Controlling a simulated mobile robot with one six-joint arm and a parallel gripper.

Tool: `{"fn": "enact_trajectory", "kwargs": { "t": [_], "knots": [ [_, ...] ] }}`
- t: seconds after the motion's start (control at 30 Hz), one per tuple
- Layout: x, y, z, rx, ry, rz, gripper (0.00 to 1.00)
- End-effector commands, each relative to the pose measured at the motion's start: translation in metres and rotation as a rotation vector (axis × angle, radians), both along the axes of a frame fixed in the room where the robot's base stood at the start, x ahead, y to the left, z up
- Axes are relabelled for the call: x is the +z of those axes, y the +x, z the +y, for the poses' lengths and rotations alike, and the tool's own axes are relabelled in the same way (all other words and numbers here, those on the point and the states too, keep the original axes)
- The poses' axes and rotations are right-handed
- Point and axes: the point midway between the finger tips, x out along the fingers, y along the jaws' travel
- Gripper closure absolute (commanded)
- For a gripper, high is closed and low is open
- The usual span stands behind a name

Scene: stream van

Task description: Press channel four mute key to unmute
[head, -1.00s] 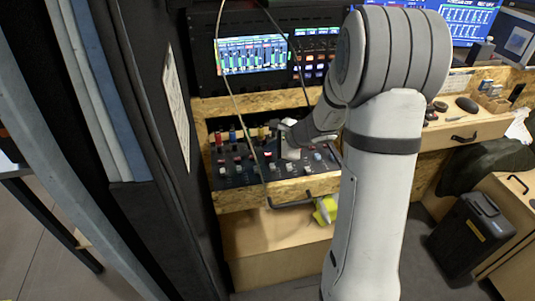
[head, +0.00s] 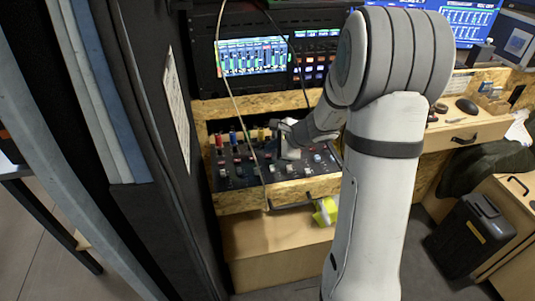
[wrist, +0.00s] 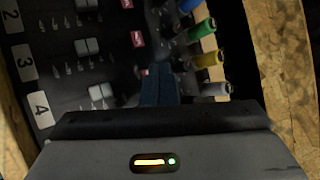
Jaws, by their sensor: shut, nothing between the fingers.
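The mixing console (head: 230,183) lies in an open wooden drawer in the head view. In the wrist view, white channel labels 2, 3 and 4 run down the left, with the channel four label (wrist: 41,108) lowest. Red mute keys show at the top (wrist: 127,3) and in the row below it (wrist: 138,38). A small reddish bit at the channel four row (wrist: 143,72) is mostly hidden by my fingers. My gripper (wrist: 158,78) is shut and empty, its tips low over that spot. I cannot tell whether they touch the key. My gripper also shows over the console in the head view (head: 290,153).
Grey knobs (wrist: 87,46) lie on the other side. A thin cable (head: 238,110) hangs in front of the console. The drawer's wooden edge (wrist: 284,70) borders it.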

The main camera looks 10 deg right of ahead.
Motion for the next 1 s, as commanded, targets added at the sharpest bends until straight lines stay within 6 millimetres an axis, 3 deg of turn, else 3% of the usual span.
{"fn": "enact_trajectory", "kwargs": {
  "t": [0.4, 1.0],
  "knots": [
    [0.006, 0.000, 0.000, 0.001, -0.001, 0.000, 1.00],
    [0.063, 0.000, 0.000, 0.001, -0.001, -0.001, 1.00]
  ]
}}
